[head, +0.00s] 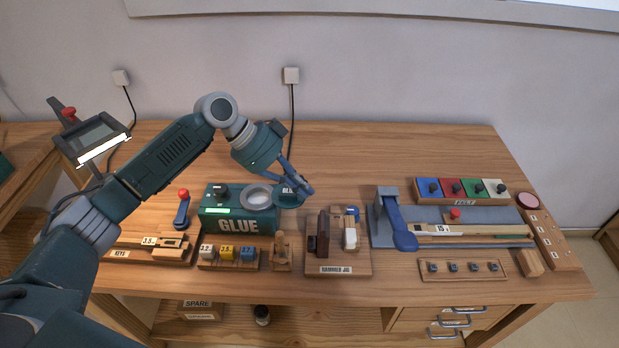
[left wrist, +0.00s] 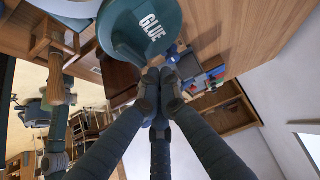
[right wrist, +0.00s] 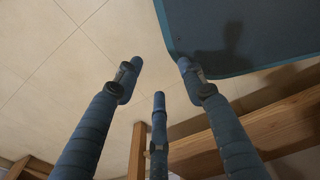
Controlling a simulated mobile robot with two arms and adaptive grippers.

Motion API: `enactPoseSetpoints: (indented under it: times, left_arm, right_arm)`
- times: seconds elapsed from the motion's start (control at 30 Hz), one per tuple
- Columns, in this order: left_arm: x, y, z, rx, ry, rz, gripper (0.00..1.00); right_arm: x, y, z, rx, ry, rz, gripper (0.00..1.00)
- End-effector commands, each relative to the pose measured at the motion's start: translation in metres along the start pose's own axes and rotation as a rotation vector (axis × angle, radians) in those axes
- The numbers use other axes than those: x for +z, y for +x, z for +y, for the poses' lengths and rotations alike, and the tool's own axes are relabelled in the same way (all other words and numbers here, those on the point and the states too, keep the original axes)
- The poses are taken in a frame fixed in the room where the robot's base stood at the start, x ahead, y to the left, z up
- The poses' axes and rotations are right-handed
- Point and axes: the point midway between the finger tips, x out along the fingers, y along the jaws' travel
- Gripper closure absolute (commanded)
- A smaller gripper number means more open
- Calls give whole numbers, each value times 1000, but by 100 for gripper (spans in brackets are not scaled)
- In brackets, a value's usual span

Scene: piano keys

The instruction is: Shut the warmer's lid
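The green glue warmer (head: 238,225) stands on the left half of the bench, with its round pot opening (head: 258,197) uncovered. Its round teal lid (head: 289,197), lettered GLUE, is open to the right of the pot. In the left wrist view the lid (left wrist: 143,30) is large, just beyond the fingertips. My left gripper (head: 304,190) is at the lid's right side, its fingertips (left wrist: 159,74) drawn together at or very near the lid's edge. Whether they touch it is unclear. My right gripper (right wrist: 157,75) is open and empty, off the bench above the floor.
A lever with a red knob (head: 183,205) stands left of the warmer. Labelled blocks (head: 228,252) and the hammer jig (head: 338,255) sit in front. A blue press (head: 395,220) and felt tray (head: 460,190) are farther right. The bench behind the lid is clear.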

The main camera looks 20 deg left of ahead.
Motion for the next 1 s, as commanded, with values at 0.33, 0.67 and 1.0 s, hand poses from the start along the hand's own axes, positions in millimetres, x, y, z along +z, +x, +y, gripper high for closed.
enactPoseSetpoints:
  times: [0.33, 0.67, 1.0]
  left_arm:
    - [7, -5, 0, 0, 0, 2, 100]
    - [33, -25, -1, -2, -7, -2, 100]
    - [75, -59, 0, 1, -1, -1, 100]
  right_arm:
    - [20, -3, -2, -2, 0, -30, 60]
    - [24, -4, -3, -3, 0, -36, 60]
    - [17, -2, -6, -6, 3, -26, 60]
